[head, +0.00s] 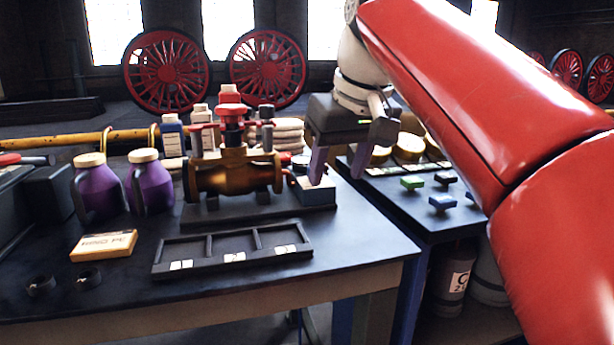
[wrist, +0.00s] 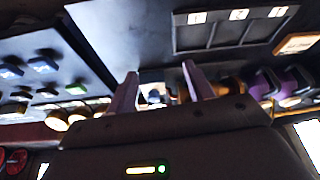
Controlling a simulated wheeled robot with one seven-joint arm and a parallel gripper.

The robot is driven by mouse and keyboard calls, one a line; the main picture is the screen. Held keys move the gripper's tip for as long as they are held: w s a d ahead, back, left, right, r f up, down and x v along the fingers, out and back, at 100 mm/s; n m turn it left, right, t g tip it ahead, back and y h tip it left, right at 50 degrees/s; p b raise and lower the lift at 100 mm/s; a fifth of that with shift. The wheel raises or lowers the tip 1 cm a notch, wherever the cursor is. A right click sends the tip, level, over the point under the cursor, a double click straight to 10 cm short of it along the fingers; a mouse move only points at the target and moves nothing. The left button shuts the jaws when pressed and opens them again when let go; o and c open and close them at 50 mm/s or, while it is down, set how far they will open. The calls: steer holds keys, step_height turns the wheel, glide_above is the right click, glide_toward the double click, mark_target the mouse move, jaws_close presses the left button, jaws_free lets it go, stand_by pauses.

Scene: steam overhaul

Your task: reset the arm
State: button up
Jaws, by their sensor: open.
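My gripper (head: 341,168) is open and points down. In the head view it hangs in front of the right part of the bench, by the small blue-grey box (head: 316,194) at the right end of the valve's base. Nothing shows between its fingers in the head view. In the wrist view my gripper (wrist: 159,72) has its two fingers spread, with the small box behind the gap. I cannot tell how far the fingertips are from that box. My red arm reaches in from the right and covers much of the head view's right side.
The dark bench holds a brass valve (head: 235,172) with a red handle, purple jugs (head: 152,184), a three-slot tray (head: 161,266) and a yellow box (head: 104,245). A second table (head: 409,216) at right holds coloured blocks and round brass pieces. The bench's front right is clear.

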steer(key=s+d+f+m, duration=0.1)
steer(key=s+d+f, duration=0.2)
steer(key=f, duration=0.6)
steer(key=s+d+f+m+t+h, duration=0.1)
steer(key=s+d+f, duration=0.3)
steer(key=s+f, duration=0.4)
steer(key=s+d+f+m, duration=0.2)
steer(key=s+f, duration=0.3)
steer(key=f, duration=0.6)
steer(key=shift+s+d+f+m+h, duration=0.2)
steer(key=shift+d+m+h, duration=0.15)
steer(key=shift+d, duration=0.55)
